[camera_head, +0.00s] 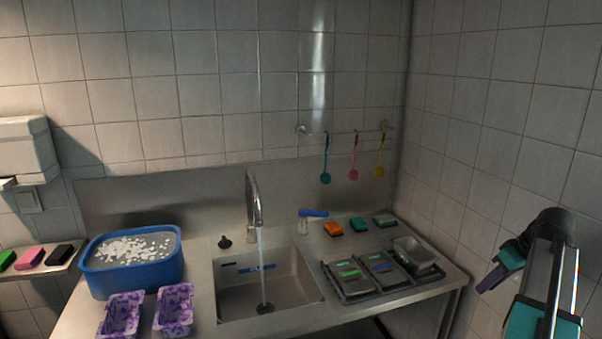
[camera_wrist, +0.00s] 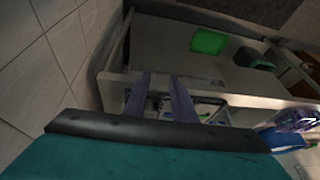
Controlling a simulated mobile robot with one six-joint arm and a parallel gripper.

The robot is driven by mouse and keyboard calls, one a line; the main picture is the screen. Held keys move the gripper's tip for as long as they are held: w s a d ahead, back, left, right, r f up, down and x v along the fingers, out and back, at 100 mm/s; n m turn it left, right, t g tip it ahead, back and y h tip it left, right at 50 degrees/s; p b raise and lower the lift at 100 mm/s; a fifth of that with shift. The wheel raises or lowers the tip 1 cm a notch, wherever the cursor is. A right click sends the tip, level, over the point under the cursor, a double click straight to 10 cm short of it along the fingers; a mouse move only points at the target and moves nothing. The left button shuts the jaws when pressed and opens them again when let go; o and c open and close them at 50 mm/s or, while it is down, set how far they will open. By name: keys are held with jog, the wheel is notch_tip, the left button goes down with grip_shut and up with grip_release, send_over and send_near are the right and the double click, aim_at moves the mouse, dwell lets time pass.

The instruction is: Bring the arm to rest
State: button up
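My arm shows at the right edge of the head view, in front of the tiled side wall. My gripper (camera_head: 497,277) is there, to the right of the metal counter (camera_head: 408,304) and apart from it. In the wrist view, the two purple-grey fingers of my gripper (camera_wrist: 161,98) stand apart with a gap between them. Nothing is held in that gap. The fingertips show against the counter edge and a rack, with no contact that I can make out.
The sink (camera_head: 290,298) has running water from its tap (camera_head: 254,205). A blue basin (camera_head: 134,281) and purple patterned trays (camera_head: 122,314) stand left. A dark drying tray (camera_head: 378,296) holds containers at right. Orange sponge (camera_head: 333,229) and ladles (camera_head: 353,174) are behind. The side wall is close to my arm.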

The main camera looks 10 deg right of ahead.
jog(key=w+a+f+n+g+y, duration=0.2)
jog(key=w+a+f, duration=0.2)
jog(key=a+f, duration=0.75)
jog(key=w+a+f+n+g+y, duration=0.15)
jog(key=w+a+f, duration=0.25)
jog(key=a+f, duration=0.75)
jog(key=s+a+f+g, duration=0.2)
jog(key=s+a+f, duration=0.2)
jog(key=a+f, duration=0.4)
jog(key=s+a+f+g, duration=0.2)
jog(key=s+a+f, duration=0.1)
jog(key=a+f, duration=0.5)
jog(key=s+a+f+m+g+h, duration=0.1)
jog(key=s+a+f, duration=0.3)
jog(key=s+f, duration=0.4)
jog(key=s+a+f+m+g+h, duration=0.1)
jog(key=s+a+f+m+h, duration=0.3)
jog(key=s, duration=1)
jog(key=shift+s+a+f+g, duration=0.25)
jog(key=shift+a+f+g, duration=0.1)
jog(key=shift+f, duration=1.55)
